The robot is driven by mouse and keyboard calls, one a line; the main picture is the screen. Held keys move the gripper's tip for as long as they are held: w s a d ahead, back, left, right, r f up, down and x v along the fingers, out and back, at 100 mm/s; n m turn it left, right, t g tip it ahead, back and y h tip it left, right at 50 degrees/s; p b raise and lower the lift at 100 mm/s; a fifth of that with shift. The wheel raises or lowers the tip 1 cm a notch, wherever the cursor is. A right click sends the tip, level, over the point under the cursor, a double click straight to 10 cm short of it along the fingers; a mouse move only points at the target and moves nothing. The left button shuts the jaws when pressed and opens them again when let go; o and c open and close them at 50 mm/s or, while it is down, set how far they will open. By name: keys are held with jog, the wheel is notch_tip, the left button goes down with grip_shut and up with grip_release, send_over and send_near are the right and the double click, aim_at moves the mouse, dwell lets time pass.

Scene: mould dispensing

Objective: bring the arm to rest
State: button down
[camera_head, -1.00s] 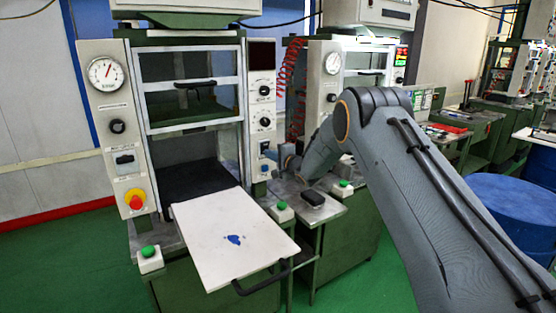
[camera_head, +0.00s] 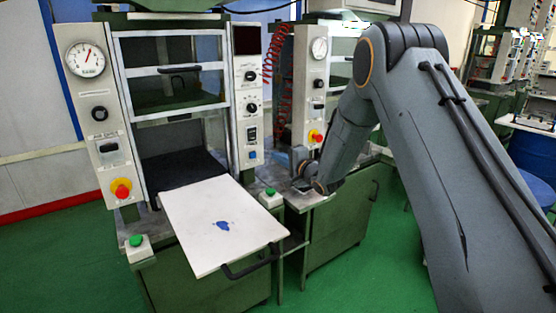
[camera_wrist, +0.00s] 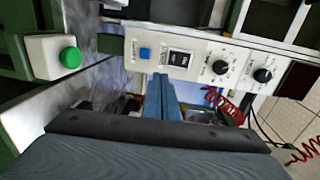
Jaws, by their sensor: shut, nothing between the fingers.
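My arm reaches across the right of the head view. Its elbow is high and its forearm slopes down to the left. My gripper (camera_head: 302,170) is low at the end of the forearm, in front of the second press and mostly hidden by my wrist. In the wrist view, the blue-grey fingers of my gripper (camera_wrist: 161,82) are together, with nothing held between them. Beyond them is a press control panel (camera_wrist: 180,58) with a blue button and knobs.
A white plate (camera_head: 190,235) with a blue blob (camera_head: 222,225) and a black handle (camera_head: 250,266) sticks out of the left press (camera_head: 172,58). Green buttons (camera_head: 136,240) (camera_head: 269,192) flank it. The second press (camera_head: 309,100) stands close to my gripper. Green floor is open in front.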

jog(key=shift+d, duration=0.1)
jog(key=s+d+f+n+g+h, duration=0.2)
jog(key=s+d+n+g+h, duration=0.5)
jog(key=s+d, duration=1.05)
jog(key=s+d+f+n+g+h, duration=0.1)
jog(key=s+d+n+g, duration=0.1)
jog(key=s, duration=1.3)
jog(key=s+d+f+n+g+h, duration=0.1)
jog(key=s+d+g, duration=0.1)
jog(key=s, duration=1.2)
jog(key=shift+s+f+n+g+h, duration=0.25)
jog(key=shift+s+n+g+h, duration=0.15)
jog(key=shift+g, duration=0.3)
